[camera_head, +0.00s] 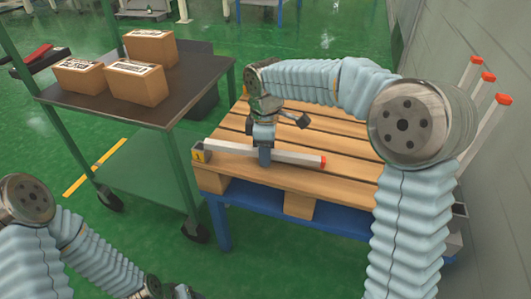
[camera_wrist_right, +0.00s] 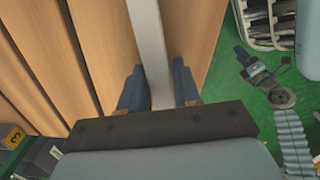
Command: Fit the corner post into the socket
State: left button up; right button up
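The corner post (camera_head: 296,156), a long pale grey bar with a red end, lies nearly level over the front of the wooden pallet (camera_head: 345,142). Its red end points right. Its left end is near a corner socket (camera_head: 198,157) with a yellow tag at the pallet's front left corner. My right gripper (camera_head: 265,157) points down at the post's middle. In the right wrist view the post (camera_wrist_right: 148,35) runs between its two fingers (camera_wrist_right: 160,85); whether they press on it is unclear. My left arm is at the lower left; its gripper (camera_head: 184,293) is partly cut off.
Several posts with red tops, such as one post (camera_head: 490,122), stand upright along the pallet's right side by the wall. A dark-topped cart (camera_head: 185,92) with several cardboard boxes (camera_head: 138,82) stands left of the pallet. Green floor is open in front.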

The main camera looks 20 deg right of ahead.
grip_shut()
jog(key=shift+r, duration=0.1)
